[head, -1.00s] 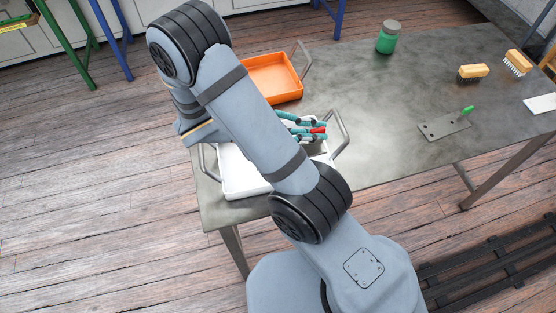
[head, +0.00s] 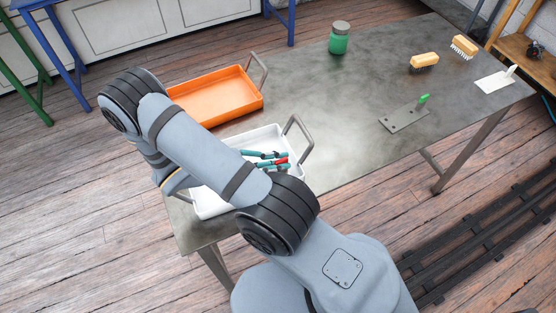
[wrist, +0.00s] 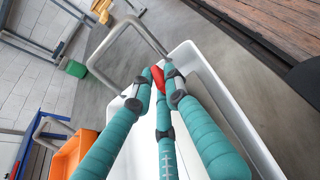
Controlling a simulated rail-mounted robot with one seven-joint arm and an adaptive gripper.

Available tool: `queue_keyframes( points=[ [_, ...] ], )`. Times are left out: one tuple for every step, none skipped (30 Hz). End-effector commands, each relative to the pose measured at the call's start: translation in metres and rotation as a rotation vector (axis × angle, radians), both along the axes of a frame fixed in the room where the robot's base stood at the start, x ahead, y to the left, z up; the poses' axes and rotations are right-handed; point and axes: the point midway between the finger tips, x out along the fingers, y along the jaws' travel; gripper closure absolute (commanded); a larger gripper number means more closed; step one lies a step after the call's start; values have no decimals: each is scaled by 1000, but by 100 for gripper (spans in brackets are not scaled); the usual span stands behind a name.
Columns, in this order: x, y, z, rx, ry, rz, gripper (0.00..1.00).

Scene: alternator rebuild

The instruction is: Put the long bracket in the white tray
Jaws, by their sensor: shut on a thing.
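The white tray (head: 212,205) stands at the near left corner of the metal table, partly hidden by my arm. In the wrist view its white wall (wrist: 262,150) runs along the right, and its grey handle (wrist: 110,40) is at the upper left. My gripper (head: 284,161) has teal fingers with dark joints and appears over the tray in the head view. In the wrist view my gripper (wrist: 158,80) has its fingers closed around a red piece (wrist: 157,74), apparently the long bracket. Most of it is hidden, so its length and height above the tray are unclear.
An orange tray (head: 215,92) stands behind the white one. A green jar (head: 339,40), two brushes (head: 424,62), a drilled grey plate (head: 400,120) with a green item, and a white scraper (head: 494,81) are farther right. The table's middle is clear.

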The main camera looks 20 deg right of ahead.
Motion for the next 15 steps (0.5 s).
queue_keyframes(
  points=[
    [0, 0, 1, -3, -1, -1, 100],
    [0, 0, 1, -3, -1, -1, 100],
    [0, 0, 1, -3, -1, -1, 100],
    [0, 0, 1, -3, -1, -1, 100],
    [0, 0, 0, -3, -1, -1, 100],
    [0, 0, -1, -3, -1, -1, 100],
    [0, 0, -2, -3, -1, -1, 100],
    [0, 0, -2, 0, 0, 0, 85],
    [0, 0, -2, 0, 0, 0, 82],
    [0, 0, -2, 0, 0, 0, 80],
    [0, 0, -2, 0, 0, 0, 79],
    [0, 0, -2, 0, 0, 0, 76],
    [0, 0, -2, 0, 0, 0, 75],
    [0, 0, -2, 0, 0, 0, 73],
    [0, 0, -2, 0, 0, 0, 70]
  ],
)
